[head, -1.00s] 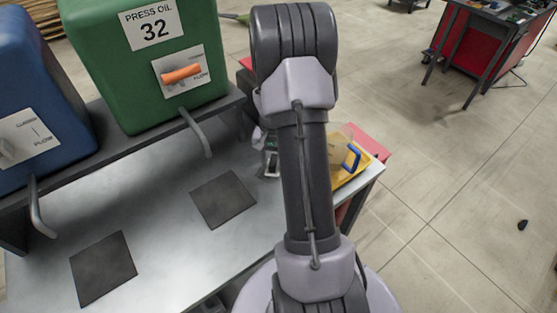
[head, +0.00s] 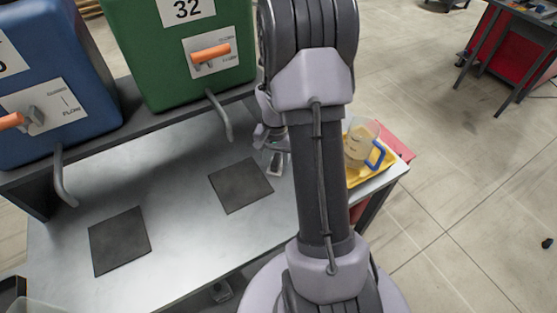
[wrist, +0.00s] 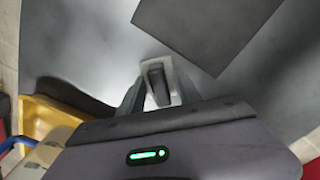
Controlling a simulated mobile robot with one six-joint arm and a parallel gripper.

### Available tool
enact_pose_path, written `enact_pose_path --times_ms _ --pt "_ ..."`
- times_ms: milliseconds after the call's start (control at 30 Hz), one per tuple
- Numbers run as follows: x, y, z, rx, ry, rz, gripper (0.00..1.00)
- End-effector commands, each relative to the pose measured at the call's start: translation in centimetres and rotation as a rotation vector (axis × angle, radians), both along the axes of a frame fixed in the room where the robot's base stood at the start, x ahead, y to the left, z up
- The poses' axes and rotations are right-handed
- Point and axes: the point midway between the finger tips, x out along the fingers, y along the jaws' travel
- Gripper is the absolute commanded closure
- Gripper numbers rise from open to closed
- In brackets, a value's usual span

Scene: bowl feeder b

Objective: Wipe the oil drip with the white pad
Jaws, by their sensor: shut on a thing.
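My gripper (wrist: 152,98) is shut on the dark handle of the white pad (wrist: 178,84), just above or on the grey tabletop; I cannot tell whether the pad touches it. In the head view, my gripper (head: 276,158) and the pad are small and partly hidden by my arm, to the right of the nearer dark square mat (head: 240,185). That mat also shows at the top of the wrist view (wrist: 205,25). I cannot make out a distinct oil drip in either view.
A green tank (head: 180,60) and a blue tank (head: 50,80), each with a downward spout, stand on a raised shelf along the back. A second dark mat (head: 120,241) lies at left. A clear jug with a blue handle (head: 360,145) stands on a yellow tray (head: 372,172) at right.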

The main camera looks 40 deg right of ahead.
Motion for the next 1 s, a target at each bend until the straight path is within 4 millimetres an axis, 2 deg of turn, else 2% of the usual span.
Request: enact_pose_path --times_ms 133,500,800,1000 --pt "0.0 0.0 1.2 -0.001 -0.001 0.0 0.92" --pt "0.0 -0.1 6.2 -0.001 -0.001 -0.001 0.92" --pt "0.0 0.0 6.2 0.0 0.0 0.0 0.92" --pt "0.0 -0.1 8.5 -0.002 -0.001 0.0 0.92"
